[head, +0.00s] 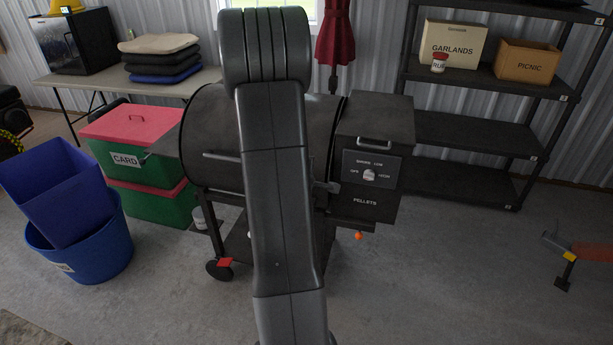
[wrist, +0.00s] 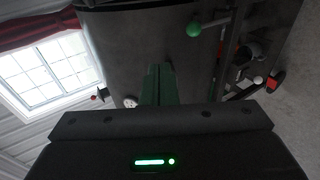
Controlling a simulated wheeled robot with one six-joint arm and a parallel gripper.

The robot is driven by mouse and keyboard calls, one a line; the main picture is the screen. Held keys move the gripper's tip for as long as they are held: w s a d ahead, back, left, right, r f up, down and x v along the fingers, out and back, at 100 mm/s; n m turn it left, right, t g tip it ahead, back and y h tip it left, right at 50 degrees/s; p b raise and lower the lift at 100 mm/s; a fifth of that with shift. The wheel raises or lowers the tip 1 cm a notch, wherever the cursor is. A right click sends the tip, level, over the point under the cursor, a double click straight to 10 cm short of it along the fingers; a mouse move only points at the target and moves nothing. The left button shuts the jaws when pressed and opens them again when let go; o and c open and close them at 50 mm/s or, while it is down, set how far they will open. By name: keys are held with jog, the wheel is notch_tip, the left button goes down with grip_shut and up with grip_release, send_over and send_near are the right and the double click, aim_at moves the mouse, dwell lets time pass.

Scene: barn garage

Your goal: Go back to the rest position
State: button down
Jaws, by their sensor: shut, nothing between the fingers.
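My gripper (wrist: 160,72) shows in the wrist view with its dark green fingers together and nothing between them. It points toward the dark barrel of the pellet grill (wrist: 130,45), which fills much of that view; I cannot tell how far apart they are. In the head view my raised arm stands in front of the grill (head: 213,135) and covers its middle. The gripper itself does not show in the head view.
Blue bins (head: 113,255) and green boxes with red lids (head: 160,170) stand left of the grill. A table (head: 180,85) is behind them. A black shelf rack (head: 470,135) stands at the right.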

jog(key=shift+s+a+r, duration=0.1)
jog(key=shift+s+r, duration=0.2)
jog(key=shift+r, duration=0.1)
jog(key=shift+f, duration=0.1)
